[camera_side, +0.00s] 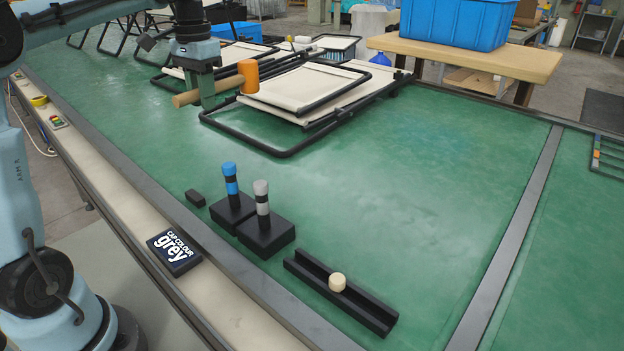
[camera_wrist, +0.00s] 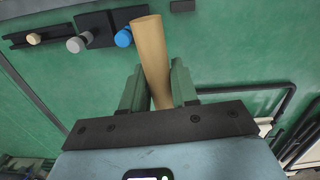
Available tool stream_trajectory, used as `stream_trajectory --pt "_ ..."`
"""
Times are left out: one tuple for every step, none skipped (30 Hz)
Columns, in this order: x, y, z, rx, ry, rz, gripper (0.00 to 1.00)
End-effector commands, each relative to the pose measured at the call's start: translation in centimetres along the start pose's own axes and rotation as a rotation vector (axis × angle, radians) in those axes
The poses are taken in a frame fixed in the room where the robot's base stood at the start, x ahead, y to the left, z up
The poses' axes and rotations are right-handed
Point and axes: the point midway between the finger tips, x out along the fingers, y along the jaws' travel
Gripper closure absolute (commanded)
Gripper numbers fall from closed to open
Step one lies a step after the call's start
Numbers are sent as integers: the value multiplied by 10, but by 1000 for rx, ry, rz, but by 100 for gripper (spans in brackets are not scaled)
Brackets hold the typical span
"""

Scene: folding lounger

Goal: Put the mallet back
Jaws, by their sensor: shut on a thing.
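The mallet has an orange head (camera_side: 248,76) and a light wooden handle (camera_side: 186,98). My gripper (camera_side: 208,98) is shut on the handle and holds the mallet raised beside the folded lounger (camera_side: 310,88). In the wrist view, the handle (camera_wrist: 151,50) stands between the two green fingers of my gripper (camera_wrist: 157,85); the head is hidden there. A long black channel rack (camera_side: 365,306) lies at the front of the green table, with a cream cap (camera_side: 337,282) on it.
Two black blocks carry a blue-capped peg (camera_side: 230,178) and a grey-capped peg (camera_side: 262,198). A small black block (camera_side: 195,198) lies left of them. A sign (camera_side: 174,252) reads "CAP COLOUR grey". The table right of the pegs is clear. A blue crate (camera_side: 455,22) stands behind.

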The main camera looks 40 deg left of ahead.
Motion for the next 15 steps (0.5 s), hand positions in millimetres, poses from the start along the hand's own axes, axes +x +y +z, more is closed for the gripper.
stream_trajectory --pt "2 -13 -4 -9 0 0 100" --pt "3 -20 -5 -11 0 1 100" --pt "5 -28 -8 -14 0 1 100" --pt "7 -35 -9 -16 -1 1 100" --pt "8 -41 -10 -19 -1 1 100" --pt "10 -49 -12 -22 -1 1 100" --pt "14 -49 -12 -18 -2 2 100" --pt "20 -47 -12 -16 -2 2 100" --pt "27 -47 -12 -16 -1 2 100" --pt "32 -46 -12 -16 -1 2 100" --pt "37 -46 -12 -16 -1 1 100" --pt "46 -46 -12 -16 -1 1 100" --pt "52 -46 -12 -16 -1 1 100" --pt "58 -46 -12 -16 -1 1 100" --pt "68 -46 -12 -16 -1 1 100"
